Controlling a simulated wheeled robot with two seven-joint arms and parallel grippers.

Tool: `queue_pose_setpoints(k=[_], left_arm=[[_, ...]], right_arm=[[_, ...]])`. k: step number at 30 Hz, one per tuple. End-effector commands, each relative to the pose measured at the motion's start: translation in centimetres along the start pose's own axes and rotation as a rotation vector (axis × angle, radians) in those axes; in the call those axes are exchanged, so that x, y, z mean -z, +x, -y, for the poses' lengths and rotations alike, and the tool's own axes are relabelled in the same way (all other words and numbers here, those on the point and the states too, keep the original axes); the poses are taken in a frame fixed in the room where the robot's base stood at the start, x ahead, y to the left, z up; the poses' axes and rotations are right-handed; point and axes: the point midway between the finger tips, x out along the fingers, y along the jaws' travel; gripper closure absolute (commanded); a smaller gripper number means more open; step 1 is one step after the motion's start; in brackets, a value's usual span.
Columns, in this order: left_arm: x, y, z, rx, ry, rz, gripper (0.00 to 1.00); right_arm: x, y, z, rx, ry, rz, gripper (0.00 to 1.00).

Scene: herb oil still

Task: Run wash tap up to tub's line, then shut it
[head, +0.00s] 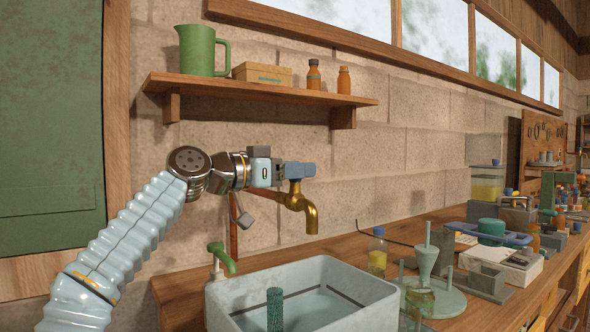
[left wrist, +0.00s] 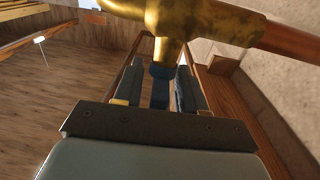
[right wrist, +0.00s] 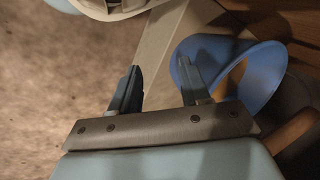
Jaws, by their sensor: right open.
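The brass wash tap (head: 301,205) sticks out from the wall above the pale tub (head: 372,309). It also shows in the left wrist view (left wrist: 172,18). No stream shows below its spout. The tub has a dark line on its inner wall and a pale blue, water-like surface below that line. My left gripper (head: 296,171) is at the top of the tap. In the left wrist view its fingers (left wrist: 163,75) stand either side of a blue piece, seemingly the tap's handle; whether they touch it is unclear. My right gripper (right wrist: 160,68) is open and empty, away from the tap.
A green pump spout (head: 222,258) stands at the tub's left corner, and a green ribbed post (head: 275,309) rises in front. A yellow bottle (head: 377,256) and a funnel stand (head: 425,262) are to the right. A shelf (head: 262,92) hangs above. A blue hollow object (right wrist: 262,78) lies near my right gripper.

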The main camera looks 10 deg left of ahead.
Motion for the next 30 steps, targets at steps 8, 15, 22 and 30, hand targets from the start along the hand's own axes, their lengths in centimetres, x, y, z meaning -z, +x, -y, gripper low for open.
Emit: queue_pose_setpoints(k=[8,15,22,30], left_arm=[[0.0,-0.2,0.0,0.001,0.001,-0.002,0.6],[-0.4,-3.9,0.1,0.006,0.002,-0.002,0.6],[-0.4,-9.6,0.1,0.006,0.002,-0.002,0.6],[-0.1,-13.4,0.0,0.003,0.001,-0.002,0.6]], right_arm=[[0.0,0.1,0.0,0.0,0.0,0.0,0.54],[0.0,1.9,-0.8,-0.001,0.002,-0.001,0.54],[0.0,3.6,-1.6,-0.004,0.005,-0.003,0.54],[0.1,4.4,-2.0,-0.006,0.008,-0.006,0.54]])
